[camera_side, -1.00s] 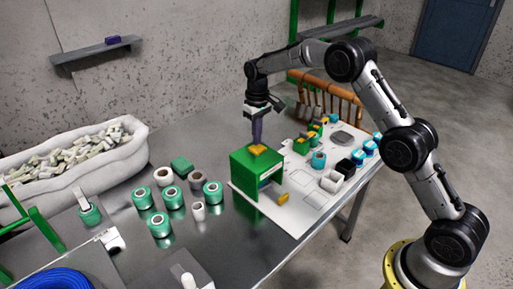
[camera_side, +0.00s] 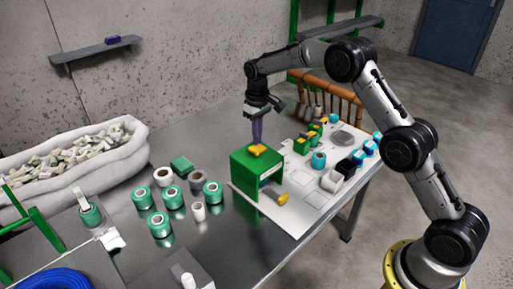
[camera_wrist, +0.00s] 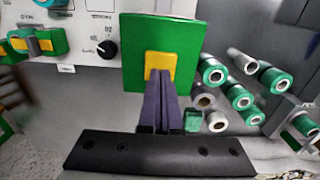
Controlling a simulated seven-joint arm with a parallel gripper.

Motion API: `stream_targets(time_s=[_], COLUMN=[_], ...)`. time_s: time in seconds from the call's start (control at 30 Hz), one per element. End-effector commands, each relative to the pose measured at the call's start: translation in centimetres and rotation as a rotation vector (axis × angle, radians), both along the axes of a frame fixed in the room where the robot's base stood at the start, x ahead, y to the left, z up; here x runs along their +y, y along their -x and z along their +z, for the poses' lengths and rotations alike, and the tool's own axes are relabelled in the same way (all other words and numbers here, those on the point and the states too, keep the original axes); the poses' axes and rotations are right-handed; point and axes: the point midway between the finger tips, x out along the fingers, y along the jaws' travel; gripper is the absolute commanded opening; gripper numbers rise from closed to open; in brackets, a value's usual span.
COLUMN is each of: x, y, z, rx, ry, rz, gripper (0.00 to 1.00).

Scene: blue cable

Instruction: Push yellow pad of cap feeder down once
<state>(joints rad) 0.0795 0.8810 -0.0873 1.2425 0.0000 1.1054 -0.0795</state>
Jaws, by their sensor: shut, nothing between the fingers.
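The green cap feeder (camera_side: 250,172) stands on a pale board on the table. Its yellow pad (camera_side: 258,150) is on top. My gripper (camera_side: 257,142) points straight down with its purple fingers shut and empty. The fingertips are at the pad; I cannot tell whether they touch it or sit just above. In the wrist view the shut fingers (camera_wrist: 159,77) lie over the near part of the yellow pad (camera_wrist: 155,56), with the green top (camera_wrist: 187,40) around it. A yellow piece (camera_side: 281,199) shows at the feeder's lower front right.
Several green spools (camera_side: 173,197) stand left of the feeder. Small green, cyan and black parts (camera_side: 318,160) stand on the board to its right. A white bin of pale pieces (camera_side: 80,155) is at the far left. Bare metal table lies in front.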

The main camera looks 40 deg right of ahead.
Motion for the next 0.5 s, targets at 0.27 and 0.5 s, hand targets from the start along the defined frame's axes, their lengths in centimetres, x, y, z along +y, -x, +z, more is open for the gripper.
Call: stream_targets(time_s=[0.27, 0.5], x=[0.00, 0.00], y=[0.00, 0.02], z=[-0.28, -0.85], rx=[0.000, 0.001], ry=[0.000, 0.000], rz=[0.000, 0.000], gripper=[0.00, 0.00])
